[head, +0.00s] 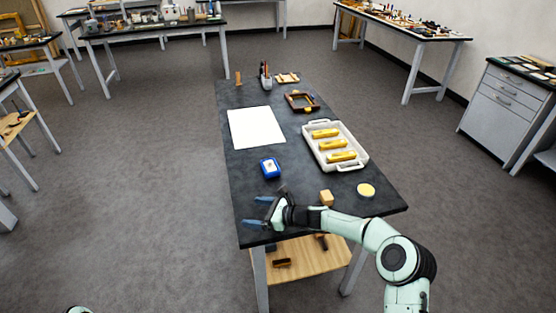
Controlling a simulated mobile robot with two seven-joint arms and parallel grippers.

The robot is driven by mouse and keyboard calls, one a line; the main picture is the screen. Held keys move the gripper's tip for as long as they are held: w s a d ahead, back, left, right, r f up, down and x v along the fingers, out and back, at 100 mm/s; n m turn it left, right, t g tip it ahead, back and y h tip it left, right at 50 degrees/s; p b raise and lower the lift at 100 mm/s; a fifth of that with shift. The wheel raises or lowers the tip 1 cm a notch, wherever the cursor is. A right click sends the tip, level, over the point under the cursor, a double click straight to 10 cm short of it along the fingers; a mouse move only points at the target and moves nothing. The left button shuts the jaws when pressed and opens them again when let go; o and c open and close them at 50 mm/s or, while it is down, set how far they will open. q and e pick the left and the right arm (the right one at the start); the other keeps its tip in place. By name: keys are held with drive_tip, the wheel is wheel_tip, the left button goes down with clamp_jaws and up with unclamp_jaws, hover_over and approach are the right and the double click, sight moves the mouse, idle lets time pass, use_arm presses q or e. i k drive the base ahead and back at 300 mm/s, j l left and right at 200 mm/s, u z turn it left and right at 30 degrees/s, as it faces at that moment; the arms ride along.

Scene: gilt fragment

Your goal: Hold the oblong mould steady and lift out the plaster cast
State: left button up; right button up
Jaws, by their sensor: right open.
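A small blue oblong mould (270,168) lies on the dark table, left of the tray. A pale patch shows on its top, perhaps the plaster cast, but it is too small to tell. My right gripper (254,212) is over the near left part of the table, on the near side of the mould and apart from it. Its two blue fingers are spread and point left, with nothing between them. My left gripper is out of view; only a small mint-green part of mine shows at the bottom left edge.
My right forearm passes close to the block. Bare tabletop surrounds the mould.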

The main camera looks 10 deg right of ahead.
sight(269, 165)
drive_tip(key=i+l, duration=0.3)
drive_tip(key=l, duration=0.15)
drive_tip(key=i+l, duration=0.3)
drive_tip(key=l, duration=0.2)
